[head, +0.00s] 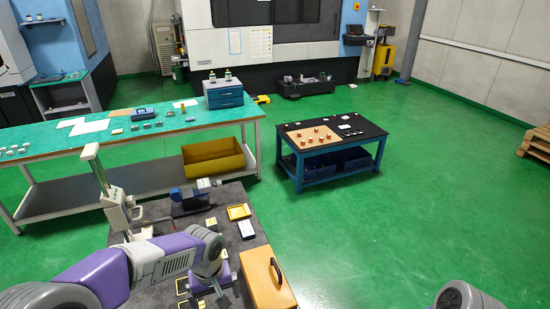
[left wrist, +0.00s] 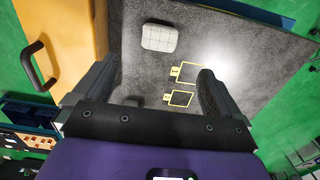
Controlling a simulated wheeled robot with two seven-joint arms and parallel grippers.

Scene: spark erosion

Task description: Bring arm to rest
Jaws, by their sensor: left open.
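My left arm reaches in from the left in the head view, over a dark grey bench top (head: 238,244). My left gripper (head: 205,287) points down above the near part of this top and is partly hidden by its own wrist. In the left wrist view, the left gripper (left wrist: 155,85) has its two dark fingers wide apart with nothing between them. A pale gridded block (left wrist: 159,38) lies on the top beyond the fingers, apart from them. Yellow marked outlines (left wrist: 190,73) lie near the right finger. My right gripper is not in view; only a grey rounded part of me shows at the lower right.
An orange case (head: 265,278) with a black handle stands right of my left gripper. A vise-like device (head: 190,200) and a yellow tray (head: 238,212) are farther back. A green-topped bench (head: 90,135) stands behind, a blue-framed table (head: 335,150) to the right.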

